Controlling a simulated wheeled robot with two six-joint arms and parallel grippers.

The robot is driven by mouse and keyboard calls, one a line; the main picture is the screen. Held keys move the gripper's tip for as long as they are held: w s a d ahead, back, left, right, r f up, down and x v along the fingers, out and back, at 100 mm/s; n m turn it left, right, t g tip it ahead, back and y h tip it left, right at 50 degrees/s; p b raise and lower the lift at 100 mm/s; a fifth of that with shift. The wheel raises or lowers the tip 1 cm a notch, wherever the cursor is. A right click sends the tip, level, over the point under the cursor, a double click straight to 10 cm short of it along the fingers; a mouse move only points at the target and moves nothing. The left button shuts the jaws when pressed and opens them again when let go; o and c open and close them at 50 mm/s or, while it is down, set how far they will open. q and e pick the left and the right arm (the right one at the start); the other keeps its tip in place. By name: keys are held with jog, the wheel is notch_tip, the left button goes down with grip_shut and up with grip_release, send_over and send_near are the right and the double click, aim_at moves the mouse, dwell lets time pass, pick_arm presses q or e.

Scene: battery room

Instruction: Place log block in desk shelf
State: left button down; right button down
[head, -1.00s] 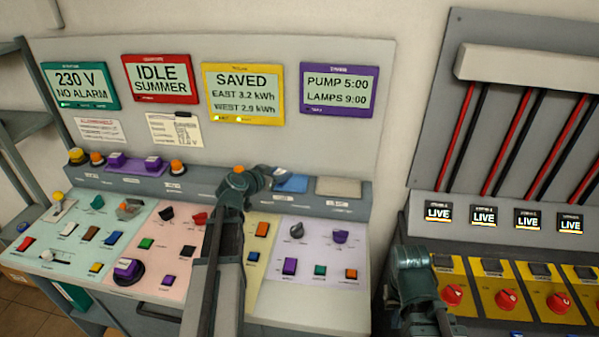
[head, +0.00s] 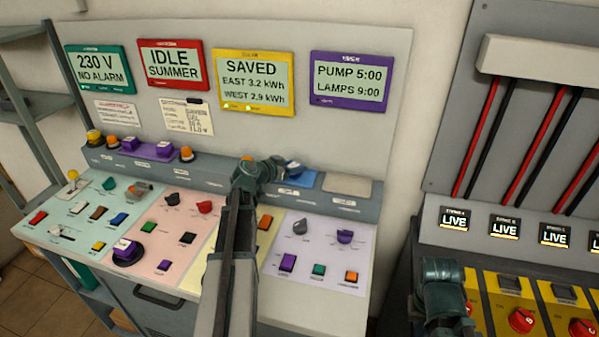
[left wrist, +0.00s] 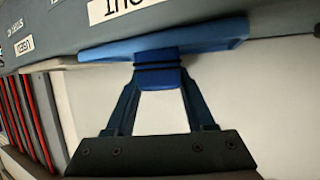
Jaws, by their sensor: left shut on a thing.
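My left gripper (head: 291,168) reaches the ledge along the back of the console, beside a flat blue slab (head: 304,181) that I take for the log block. In the left wrist view the gripper (left wrist: 158,80) is shut on a dark blue piece (left wrist: 158,76) crossed by black bands. The lighter blue slab (left wrist: 205,37) lies just beyond the fingertips, against the grey ledge. I cannot tell whether the two blue parts are one thing. My right arm shows at lower right in the head view, but its fingers do not.
The sloping console (head: 330,280) carries several buttons and knobs close under my left arm. A beige pad (head: 347,186) lies on the ledge right of the slab. Open grey shelves (head: 30,112) stand at left, with more under the console's left end. A yellow switch panel (head: 495,315) stands at right.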

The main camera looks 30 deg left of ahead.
pick_arm(q)
jog(key=shift+s+a, duration=0.1)
jog(key=shift+a, duration=0.05)
jog(key=shift+f, duration=0.15)
pick_arm(e)
jog(key=shift+a+f, duration=0.1)
jog(key=shift+f, duration=0.05)
pick_arm(q)
jog(key=shift+c, duration=1.3)
grip_release()
jog(key=shift+s+r+p, duration=0.1)
jog(key=shift+r+p, duration=0.2)
jog(key=shift+r, duration=0.05)
pick_arm(e)
jog(key=shift+r, duration=0.4)
notch_tip(320, 180, up, 4)
jog(key=p, duration=0.4)
jog(key=shift+r, duration=0.15)
pick_arm(q)
jog(key=v, duration=1.1)
jog(key=shift+s, duration=0.4)
